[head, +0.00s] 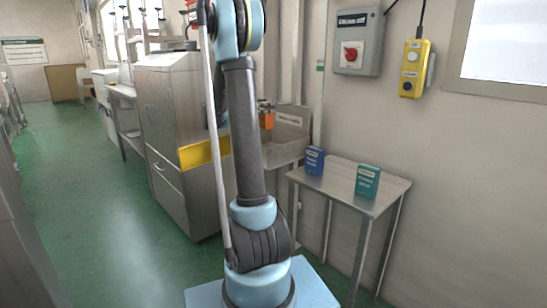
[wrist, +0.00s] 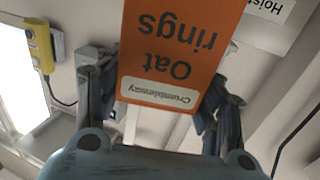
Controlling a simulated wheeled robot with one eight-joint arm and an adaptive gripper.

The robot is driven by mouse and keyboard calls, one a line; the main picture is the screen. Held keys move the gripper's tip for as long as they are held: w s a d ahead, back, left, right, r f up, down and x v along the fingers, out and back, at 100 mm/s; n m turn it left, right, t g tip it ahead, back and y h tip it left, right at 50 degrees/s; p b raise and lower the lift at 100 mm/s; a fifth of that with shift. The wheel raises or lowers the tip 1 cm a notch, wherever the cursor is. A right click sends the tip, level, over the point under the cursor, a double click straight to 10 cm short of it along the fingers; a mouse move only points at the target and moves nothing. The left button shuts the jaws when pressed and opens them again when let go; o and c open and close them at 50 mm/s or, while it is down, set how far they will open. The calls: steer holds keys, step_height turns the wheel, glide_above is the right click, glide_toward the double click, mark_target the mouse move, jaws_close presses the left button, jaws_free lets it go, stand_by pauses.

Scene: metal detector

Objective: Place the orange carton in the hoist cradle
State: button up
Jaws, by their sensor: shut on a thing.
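The orange carton (head: 267,121) hangs in my gripper (head: 265,106), over the hoist cradle (head: 283,151) as seen in the head view. I cannot tell its exact height above the cradle. In the wrist view the orange carton (wrist: 172,50) fills the top middle, its "Oat rings" print upside down. The fingers of my gripper (wrist: 160,85) are shut on it from both sides. The cradle is a grey metal tray with a raised, labelled back panel. In the wrist view part of its white label (wrist: 266,10) shows at top right. My arm hides part of the area left of it.
A metal side table (head: 390,192) stands right of the cradle, with a blue carton (head: 314,161) and a teal carton (head: 367,181). A steel cabinet (head: 165,100) with a yellow panel (head: 205,152) stands left. A switch box (head: 357,42) and yellow control box (head: 414,69) are on the wall.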

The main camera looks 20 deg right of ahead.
steer(key=shift+d, duration=0.15)
steer(key=shift+w+d+f, duration=0.15)
steer(key=w+d+f+n+t, duration=0.35)
steer(key=w+d+f, duration=0.3)
steer(key=w, duration=0.45)
step_height(320, 180, down, 11)
steer(key=y, duration=0.1)
steer(key=shift+a+m+t, duration=0.2)
steer(key=shift+m+t, duration=0.15)
steer(key=shift+w+f, duration=0.1)
steer(key=o, duration=1.1)
steer(key=shift+o, duration=0.2)
